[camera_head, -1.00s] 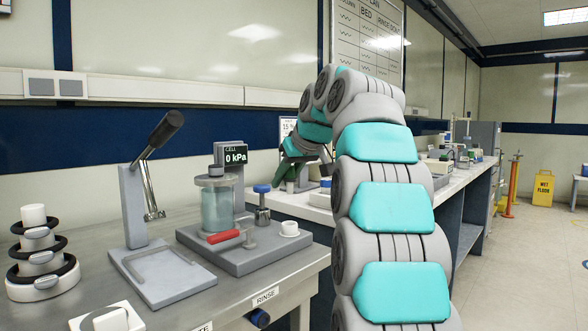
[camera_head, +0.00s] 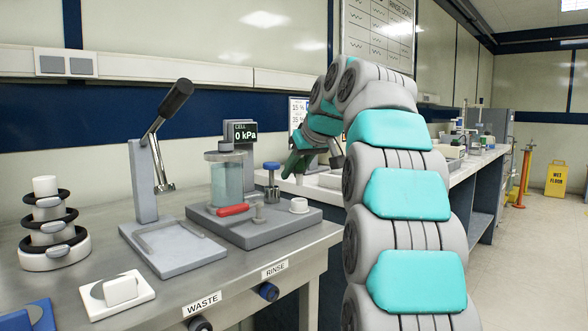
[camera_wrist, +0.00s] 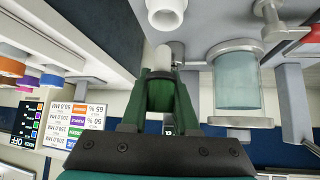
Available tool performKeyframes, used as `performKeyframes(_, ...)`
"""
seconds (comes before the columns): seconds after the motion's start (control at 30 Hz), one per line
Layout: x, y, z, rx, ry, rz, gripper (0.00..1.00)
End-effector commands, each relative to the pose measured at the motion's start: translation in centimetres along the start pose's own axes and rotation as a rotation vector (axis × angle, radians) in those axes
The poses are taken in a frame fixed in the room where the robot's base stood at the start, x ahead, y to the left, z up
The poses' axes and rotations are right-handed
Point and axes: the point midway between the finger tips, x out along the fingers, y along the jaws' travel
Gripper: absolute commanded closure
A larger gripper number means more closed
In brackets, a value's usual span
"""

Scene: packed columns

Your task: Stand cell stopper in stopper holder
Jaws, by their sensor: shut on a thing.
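My gripper (camera_wrist: 163,75) has green fingers shut on a small pale grey-white piece, which I take to be the cell stopper (camera_wrist: 163,56). It shows at the fingertips in the wrist view; its far end is hard to make out. In the head view my gripper (camera_head: 289,174) hangs right of the clear cell, above the bench's right end. A short white hollow cup, seemingly the stopper holder (camera_head: 298,205), stands on the right of the grey cell base. It also shows at the top of the wrist view (camera_wrist: 166,14), apart from the held piece.
A lever stand (camera_head: 146,180), ringed white stack (camera_head: 48,215) and white tray (camera_head: 105,303) are left. Another bench runs behind my arm.

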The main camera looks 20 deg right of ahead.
Motion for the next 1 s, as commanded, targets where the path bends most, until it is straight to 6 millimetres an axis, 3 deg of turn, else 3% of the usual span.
performKeyframes(0.3,1.6,0.0,1.6,0.000,-0.001,-0.001,1.00)
performKeyframes(1.0,1.6,0.0,1.5,0.000,0.001,-0.001,1.00)
